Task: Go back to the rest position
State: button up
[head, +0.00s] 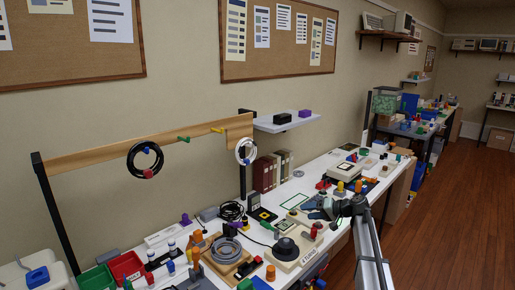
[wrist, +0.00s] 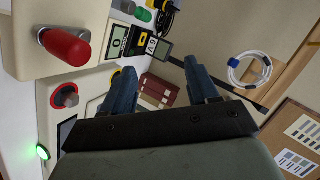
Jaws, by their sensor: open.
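My gripper (head: 318,206) is over the right part of the long white bench in the head view, at the end of my arm coming in from the lower right. In the wrist view its two blue-grey fingers stand wide apart, with nothing between the fingertips (wrist: 160,76). Beyond the fingers, dark red binders (wrist: 158,90) show in the gap. A red-handled lever (wrist: 68,47) and a red round button (wrist: 65,96) on pale housings lie to the left in the wrist view. Whether the gripper touches anything below it is hidden in the head view.
A wooden rail (head: 120,151) on dark posts carries a black cable coil (head: 145,160) and a white one (head: 245,151). A small shelf (head: 287,122) juts from the wall. The bench is crowded with devices and bins; the wooden floor (head: 440,220) at right is clear.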

jog(key=s+d+f+n+h, duration=0.1)
jog(key=s+d+f, duration=0.1)
jog(key=d+f, duration=0.3)
jog(key=s+d+f+h, duration=0.1)
jog(key=d+f+h, duration=0.15)
jog(key=d, duration=0.45)
jog(key=s+d+f, duration=0.2)
jog(key=s+f, duration=0.4)
jog(key=f, duration=0.4)
jog(key=s+a+f+g+h, duration=0.1)
jog(key=s+a+f+g, duration=0.3)
jog(key=s+f, duration=0.45)
jog(key=s+a+f+g+h, duration=0.1)
jog(key=s+a+f, duration=0.5)
jog(key=s+f, duration=0.25)
jog(key=s+a+f+g+h, duration=0.1)
jog(key=s+a+f+g, duration=0.2)
jog(key=s+a+f, duration=0.45)
jog(key=s+f+g+h, duration=0.2)
jog(key=s+f, duration=0.1)
jog(key=s, duration=1.3)
jog(key=s+a+f+g+h, duration=0.1)
jog(key=s+f+g+h, duration=0.2)
jog(key=s, duration=1.4)
jog(key=shift+f, duration=0.25)
